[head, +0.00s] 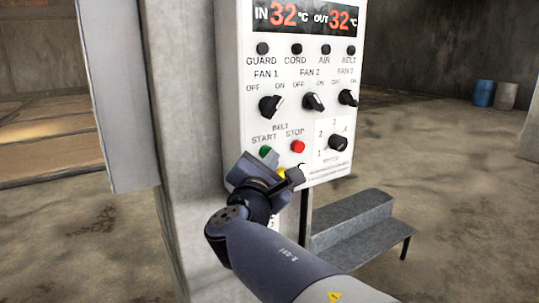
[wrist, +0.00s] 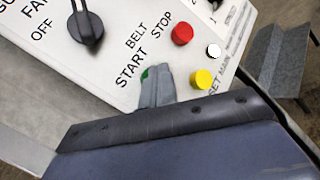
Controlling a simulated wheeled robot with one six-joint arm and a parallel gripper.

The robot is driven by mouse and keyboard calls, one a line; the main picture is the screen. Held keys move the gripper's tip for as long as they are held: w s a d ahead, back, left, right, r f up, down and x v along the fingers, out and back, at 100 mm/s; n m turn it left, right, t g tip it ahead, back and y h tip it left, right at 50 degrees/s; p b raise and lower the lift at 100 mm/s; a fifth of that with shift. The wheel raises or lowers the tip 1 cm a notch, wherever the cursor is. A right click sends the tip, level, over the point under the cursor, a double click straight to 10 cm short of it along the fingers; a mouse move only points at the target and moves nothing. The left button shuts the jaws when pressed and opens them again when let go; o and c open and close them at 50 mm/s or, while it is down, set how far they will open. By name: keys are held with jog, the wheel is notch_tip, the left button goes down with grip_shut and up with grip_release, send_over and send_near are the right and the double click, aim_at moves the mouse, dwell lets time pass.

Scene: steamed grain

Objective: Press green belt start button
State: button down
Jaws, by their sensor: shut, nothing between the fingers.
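The green belt start button (head: 265,151) is on the lower left of the white control panel (head: 228,90), under the START label. In the wrist view the green button (wrist: 145,75) is mostly hidden behind the fingertips of my gripper (wrist: 157,78). The fingers are shut together with nothing between them. The tips are at the button; I cannot tell whether they touch it. In the head view my gripper (head: 271,158) is just below and over the button's lower edge. The red stop button (head: 298,147) is to the right; it also shows in the wrist view (wrist: 182,34).
A yellow button (wrist: 203,79) is right of the fingertips. Fan knobs (head: 270,106) and a rotary knob (head: 338,143) stick out of the panel. A concrete pillar (head: 182,100) stands left of it. Grey steps (head: 350,222) stand on the floor at the lower right.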

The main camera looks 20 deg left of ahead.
jog(key=shift+s+d, duration=0.1)
jog(key=shift+s+d+b, duration=0.4)
jog(key=shift+s+d, duration=0.1)
jog(key=shift+d, duration=0.1)
jog(key=s+d+b, duration=0.1)
jog(key=s+d, duration=0.2)
jog(key=shift+s+d+b, duration=0.1)
jog(key=shift+d+b, duration=0.3)
jog(key=shift+a, duration=0.1)
dwell(0.5)
